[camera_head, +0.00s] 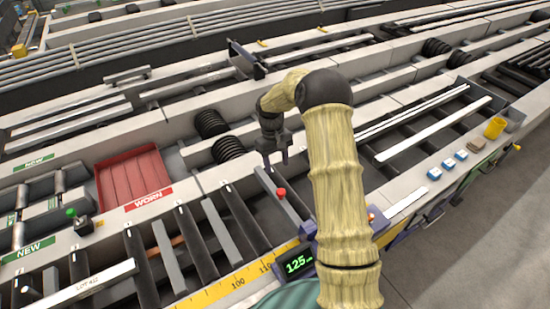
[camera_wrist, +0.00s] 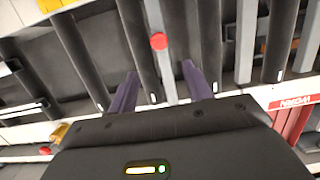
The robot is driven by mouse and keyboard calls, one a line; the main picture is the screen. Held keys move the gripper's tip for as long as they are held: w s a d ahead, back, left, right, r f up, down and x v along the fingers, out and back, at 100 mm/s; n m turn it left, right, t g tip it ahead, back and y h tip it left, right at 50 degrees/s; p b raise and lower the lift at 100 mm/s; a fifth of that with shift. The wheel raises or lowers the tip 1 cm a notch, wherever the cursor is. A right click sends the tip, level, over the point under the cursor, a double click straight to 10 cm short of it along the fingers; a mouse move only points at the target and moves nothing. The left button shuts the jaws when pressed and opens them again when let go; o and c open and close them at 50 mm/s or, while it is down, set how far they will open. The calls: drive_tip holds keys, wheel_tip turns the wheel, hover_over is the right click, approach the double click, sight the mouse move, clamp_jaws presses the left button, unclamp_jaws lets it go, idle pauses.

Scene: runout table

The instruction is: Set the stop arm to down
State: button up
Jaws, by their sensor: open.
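The stop arm is a grey bar (camera_head: 291,212) with a red knob (camera_head: 281,193). It lies among the dark rollers, just behind the ruler; I cannot tell whether it is raised or level. In the wrist view the bar (camera_wrist: 168,75) runs away between two rollers, with the red knob (camera_wrist: 158,41) on it. My gripper (camera_head: 275,163) is open and empty, pointing down near the bar's far end, short of the knob. In the wrist view its two purple fingers (camera_wrist: 160,85) stand on either side of the bar, with no contact visible.
A yellow ruler (camera_head: 238,281) and a green display reading 125 (camera_head: 297,263) stand along the front edge.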

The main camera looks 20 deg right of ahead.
drive_tip(key=shift+w+r, duration=0.15)
drive_tip(key=shift+r, duration=0.65)
drive_tip(key=shift+w+r, duration=0.15)
drive_tip(key=shift+r, duration=0.6)
drive_tip(key=s+a+r+m+t, duration=0.1)
drive_tip(key=s+r, duration=0.2)
drive_tip(key=s, duration=0.5)
drive_tip(key=s+a+r+m+t, duration=0.1)
drive_tip(key=s+r+t, duration=0.1)
drive_tip(key=s, duration=0.7)
drive_tip(key=s+r+m+t, duration=0.1)
drive_tip(key=s+r, duration=0.3)
drive_tip(key=s, duration=0.5)
drive_tip(key=shift+a+t+y, duration=0.3)
drive_tip(key=shift+a+t, duration=0.1)
drive_tip(key=shift+s+a, duration=0.1)
drive_tip(key=shift+s, duration=0.05)
